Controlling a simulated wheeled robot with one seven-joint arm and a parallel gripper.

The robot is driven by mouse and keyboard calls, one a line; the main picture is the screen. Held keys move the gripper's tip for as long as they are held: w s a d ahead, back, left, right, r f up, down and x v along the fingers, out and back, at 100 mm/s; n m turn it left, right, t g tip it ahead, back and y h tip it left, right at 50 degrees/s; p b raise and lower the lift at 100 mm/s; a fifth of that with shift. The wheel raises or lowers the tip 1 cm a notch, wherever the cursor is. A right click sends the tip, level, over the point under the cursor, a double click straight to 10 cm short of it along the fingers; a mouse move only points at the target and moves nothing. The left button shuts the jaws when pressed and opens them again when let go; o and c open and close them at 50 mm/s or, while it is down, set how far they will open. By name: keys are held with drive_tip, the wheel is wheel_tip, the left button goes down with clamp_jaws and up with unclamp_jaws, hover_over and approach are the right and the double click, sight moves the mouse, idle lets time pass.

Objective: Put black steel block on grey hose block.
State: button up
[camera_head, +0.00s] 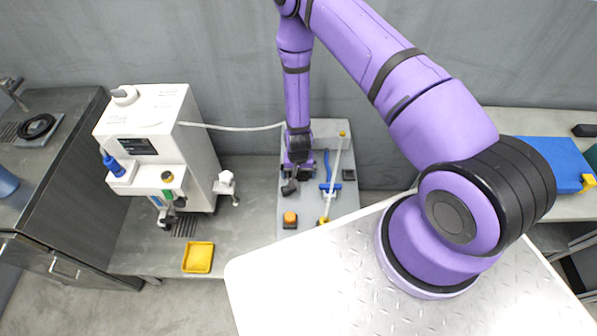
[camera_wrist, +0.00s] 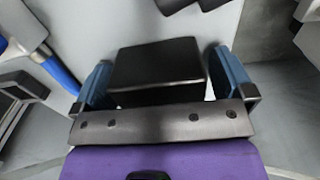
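The black steel block (camera_wrist: 158,65) is a dark, flat-topped block between the two blue-padded fingers of my gripper (camera_wrist: 160,78) in the wrist view. In the head view my gripper (camera_head: 298,165) hangs over the upper left part of a light grey board (camera_head: 335,135); the block is hard to make out there.
A white machine (camera_head: 155,135) stands left, with a yellow tray (camera_head: 198,257) in front.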

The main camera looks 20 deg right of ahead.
wheel_tip(320, 180, up, 12)
drive_tip(key=shift+r, duration=0.15)
wheel_tip(320, 180, up, 35)
drive_tip(key=d+n+t+y, duration=0.1)
drive_tip(key=d+n+t, duration=0.1)
drive_tip(key=t, duration=0.1)
drive_tip(key=s+d+r+n+t, duration=0.1)
drive_tip(key=s+d+r, duration=0.1)
drive_tip(key=s+r, duration=0.8)
drive_tip(key=s+d+r+n+t+h, duration=0.1)
drive_tip(key=s+d+r, duration=0.2)
drive_tip(key=s+r, duration=0.6)
drive_tip(key=s, duration=0.4)
drive_tip(key=shift+s+d+r+n, duration=0.25)
drive_tip(key=shift+s+r+n, duration=0.05)
drive_tip(key=shift+s+r, duration=0.05)
drive_tip(key=shift+w, duration=0.15)
